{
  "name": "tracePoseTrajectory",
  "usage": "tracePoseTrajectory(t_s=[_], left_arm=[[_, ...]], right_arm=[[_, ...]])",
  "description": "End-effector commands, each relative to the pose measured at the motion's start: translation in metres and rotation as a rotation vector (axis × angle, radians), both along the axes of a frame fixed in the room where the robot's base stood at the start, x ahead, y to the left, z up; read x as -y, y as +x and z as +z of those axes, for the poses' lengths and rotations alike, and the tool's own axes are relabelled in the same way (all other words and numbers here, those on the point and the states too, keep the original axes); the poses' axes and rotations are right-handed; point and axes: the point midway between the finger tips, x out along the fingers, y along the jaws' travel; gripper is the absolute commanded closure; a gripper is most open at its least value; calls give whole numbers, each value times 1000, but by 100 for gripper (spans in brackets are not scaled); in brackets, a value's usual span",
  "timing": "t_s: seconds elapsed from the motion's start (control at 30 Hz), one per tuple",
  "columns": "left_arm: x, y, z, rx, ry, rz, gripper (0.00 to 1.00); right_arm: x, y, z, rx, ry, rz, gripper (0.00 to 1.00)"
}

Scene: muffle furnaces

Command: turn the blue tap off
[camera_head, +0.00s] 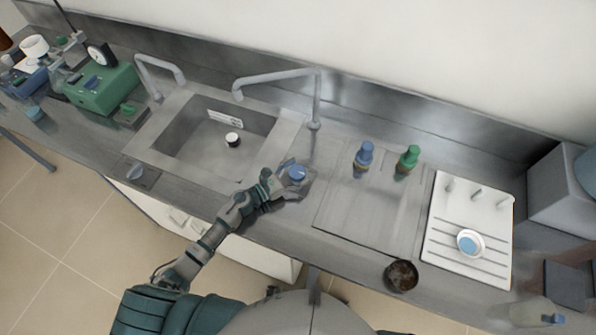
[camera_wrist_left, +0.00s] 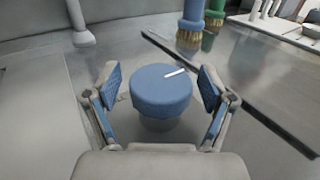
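The blue tap (camera_head: 297,174) is a round blue knob on the steel counter, right of the sink's front corner. It also shows in the left wrist view (camera_wrist_left: 161,92), with a white mark on its top pointing to the upper right. My left gripper (camera_head: 291,180) is at the tap. In the left wrist view my left gripper (camera_wrist_left: 160,95) is open, with one blue-padded finger on each side of the knob and a visible gap on both sides. The fingers do not appear to touch it. My right gripper is not in view.
A sink (camera_head: 215,140) with a tall faucet (camera_head: 317,100) lies behind and left. A blue-topped brush (camera_head: 365,155) and a green-topped one (camera_head: 409,158) stand on the drainboard to the right. A white rack (camera_head: 468,215) and a dark bowl (camera_head: 401,276) are farther right.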

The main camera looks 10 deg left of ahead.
Motion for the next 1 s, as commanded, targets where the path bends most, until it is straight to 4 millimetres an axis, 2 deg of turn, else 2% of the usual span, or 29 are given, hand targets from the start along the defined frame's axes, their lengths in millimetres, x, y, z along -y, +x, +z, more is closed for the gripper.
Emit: tracePoseTrajectory(t_s=[0.33,0.43,0.7,0.83,1.0], left_arm=[[0,0,7,4,2,0,16],[0,0,21,6,5,-2,16],[-2,1,78,7,6,-2,16],[0,2,91,6,4,-3,16],[-1,1,98,0,0,0,16]], right_arm=[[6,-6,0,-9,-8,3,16],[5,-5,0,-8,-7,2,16],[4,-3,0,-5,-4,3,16],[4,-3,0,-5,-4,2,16],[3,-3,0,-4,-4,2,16]])
